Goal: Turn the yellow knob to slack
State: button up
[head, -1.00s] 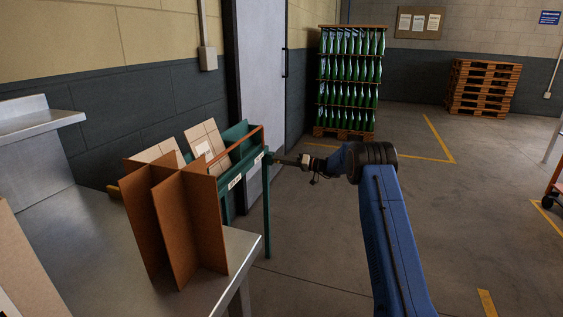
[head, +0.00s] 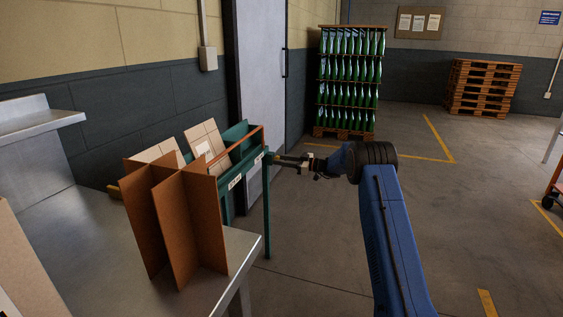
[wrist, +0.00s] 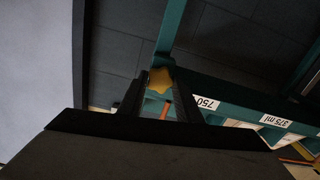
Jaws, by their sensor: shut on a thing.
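The yellow knob (wrist: 160,80) is star-shaped and sits at the end of the green frame in the wrist view, next to the "750" label (wrist: 206,104). My gripper (wrist: 158,92) has one finger on each side of the knob and is shut on it. In the head view my gripper (head: 282,160) reaches from the right to the end of the green rack (head: 267,205). There the knob is too small and covered to make out clearly. An orange-red rod (wrist: 165,110) shows between the fingers in the wrist view.
A steel bench (head: 95,240) with a brown cardboard divider (head: 190,225) stands left of the rack. A grey door (head: 262,70) is behind the rack. A rack of green bottles (head: 349,80) stands farther back.

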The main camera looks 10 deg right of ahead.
jog(key=shift+f+n, duration=0.15)
jog(key=shift+n, duration=0.85)
jog(key=o, duration=1)
jog(key=shift+o, duration=0.2)
jog(key=shift+d, duration=0.1)
jog(key=v, duration=1.7)
jog(key=shift+s, duration=0.15)
jog(key=shift+d, duration=0.15)
